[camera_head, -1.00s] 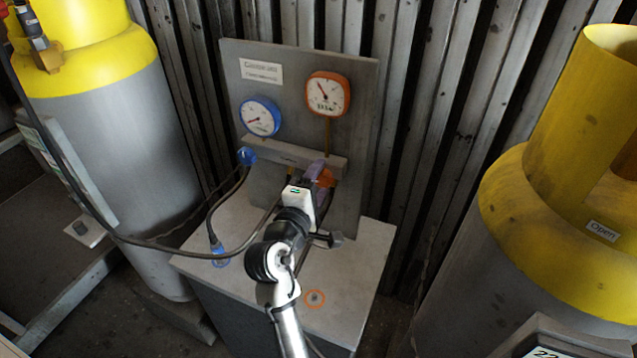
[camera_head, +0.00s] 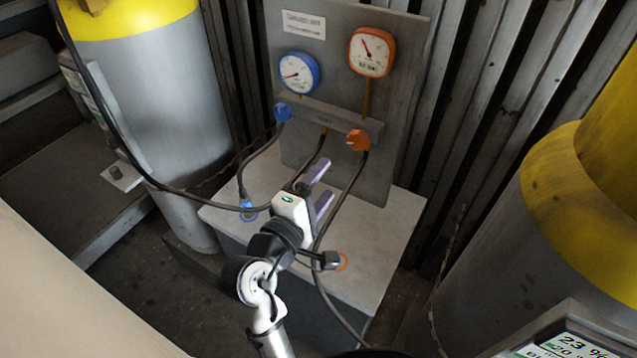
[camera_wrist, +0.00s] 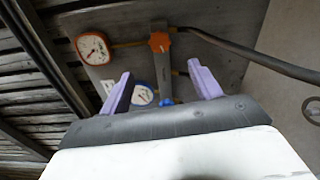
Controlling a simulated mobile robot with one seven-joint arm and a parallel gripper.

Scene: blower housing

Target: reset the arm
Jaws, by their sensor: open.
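My gripper (camera_head: 320,187) is in the middle of the head view, over the grey bench top (camera_head: 385,240) and in front of the gauge panel. Its two purple fingers are apart with nothing between them. They also show in the wrist view (camera_wrist: 160,85), pointing toward the panel. The orange connector (camera_head: 358,140) and the blue connector (camera_head: 282,113) sit on the manifold bar (camera_head: 325,120), each with a dark hose. The gripper is apart from both.
The panel (camera_head: 405,90) carries a blue gauge (camera_head: 298,73) and an orange gauge (camera_head: 371,52). Grey cylinders with yellow tops stand at left (camera_head: 165,100) and right (camera_head: 560,190). A blue hose end (camera_head: 248,210) is at the bench's left. Hoses hang near my arm.

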